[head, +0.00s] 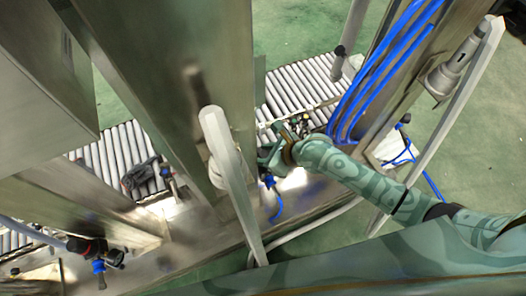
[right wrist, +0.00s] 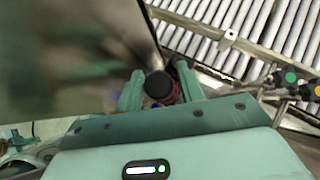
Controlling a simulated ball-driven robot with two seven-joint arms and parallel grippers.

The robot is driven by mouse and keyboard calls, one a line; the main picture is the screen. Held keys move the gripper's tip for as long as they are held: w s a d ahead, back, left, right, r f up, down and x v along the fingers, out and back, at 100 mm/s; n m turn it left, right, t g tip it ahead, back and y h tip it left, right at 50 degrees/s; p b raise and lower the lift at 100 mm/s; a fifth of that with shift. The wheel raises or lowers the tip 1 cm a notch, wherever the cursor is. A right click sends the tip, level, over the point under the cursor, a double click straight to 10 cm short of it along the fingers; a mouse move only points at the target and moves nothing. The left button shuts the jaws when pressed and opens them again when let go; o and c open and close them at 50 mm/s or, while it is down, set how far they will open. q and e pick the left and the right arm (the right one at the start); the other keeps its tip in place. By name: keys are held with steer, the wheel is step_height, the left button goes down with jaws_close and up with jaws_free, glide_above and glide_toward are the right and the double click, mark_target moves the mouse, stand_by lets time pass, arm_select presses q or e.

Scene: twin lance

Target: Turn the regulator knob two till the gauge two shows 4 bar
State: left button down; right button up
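My right gripper (head: 272,154) reaches in from the right in the head view, low beside the tall metal panel. In the right wrist view its two green fingers (right wrist: 160,88) stand on either side of a round black knob (right wrist: 158,86) with a red part below it. The fingers appear to press against both sides of the knob. I cannot read a number on this knob, so I cannot tell whether it is knob two. In the head view the gripper hides the knob. No readable gauge face shows in either view. My left gripper is not in view.
A metal panel (right wrist: 70,60) stands close to the gripper's left. Roller conveyors (head: 300,85) lie behind. Fittings with green and orange caps (right wrist: 291,77) sit at the right. Blue hoses (head: 375,70) run down a post. A pale bar (head: 228,170) stands left of the gripper.

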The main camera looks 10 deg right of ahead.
steer(key=c, duration=0.7)
